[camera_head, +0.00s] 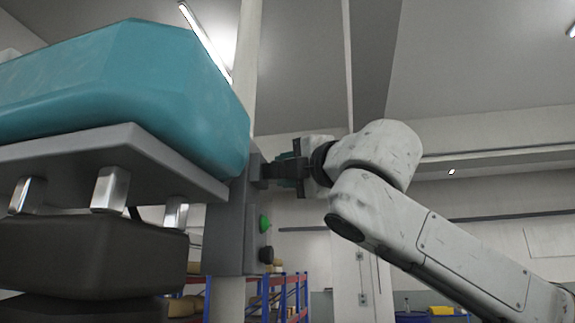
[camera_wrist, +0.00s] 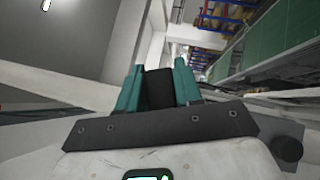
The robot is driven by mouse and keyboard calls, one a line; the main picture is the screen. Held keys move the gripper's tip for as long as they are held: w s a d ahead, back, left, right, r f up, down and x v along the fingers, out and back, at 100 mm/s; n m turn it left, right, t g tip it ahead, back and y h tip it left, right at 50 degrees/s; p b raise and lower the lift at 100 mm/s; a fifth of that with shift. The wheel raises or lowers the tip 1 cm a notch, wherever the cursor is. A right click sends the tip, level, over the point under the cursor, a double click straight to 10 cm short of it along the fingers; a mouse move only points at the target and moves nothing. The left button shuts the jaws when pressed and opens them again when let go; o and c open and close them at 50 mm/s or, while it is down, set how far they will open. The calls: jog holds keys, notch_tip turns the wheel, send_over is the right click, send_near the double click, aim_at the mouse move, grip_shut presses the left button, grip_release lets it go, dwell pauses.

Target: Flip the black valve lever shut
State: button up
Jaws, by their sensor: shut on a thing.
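The black valve lever (camera_head: 268,171) sticks out to the right from the upper part of a grey upright box (camera_head: 230,225) in the head view. My gripper (camera_head: 286,168) comes in from the right, with teal fingers at the lever. In the wrist view a black block (camera_wrist: 160,90), which appears to be the lever, stands between the two teal fingers of my gripper (camera_wrist: 158,78). The fingers are shut on it. The lever's pivot and its exact angle are hard to make out, as the fingers cover part of it.
A large teal body (camera_head: 120,85) rests on a grey slab (camera_head: 110,155) at the left, close to the box. A green button (camera_head: 265,222) and a dark knob (camera_head: 266,254) sit below the lever. Shelving (camera_head: 285,295) stands far behind. The space right of the box is open around my arm.

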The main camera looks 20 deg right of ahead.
jog(key=shift+w+d+f+m+g+h, duration=0.1)
jog(key=shift+f+m+g+h, duration=0.25)
jog(key=shift+m+g, duration=0.4)
jog(key=shift+w+f+m+g+h, duration=0.1)
jog(key=shift+f+m+g+h, duration=0.15)
jog(key=shift+f+m+g, duration=0.5)
jog(key=shift+r+m, duration=0.25)
jog(key=shift+m, duration=0.05)
jog(key=o, duration=1)
jog(key=shift+c, duration=0.2)
jog(key=shift+s, duration=0.1)
jog(key=shift+s, duration=0.1)
jog(key=s+d+b, duration=0.1)
jog(key=s+b, duration=0.3)
jog(key=s, duration=0.6)
jog(key=shift+s+d, duration=0.2)
jog(key=shift+d, duration=0.2)
jog(key=shift+r, duration=0.1)
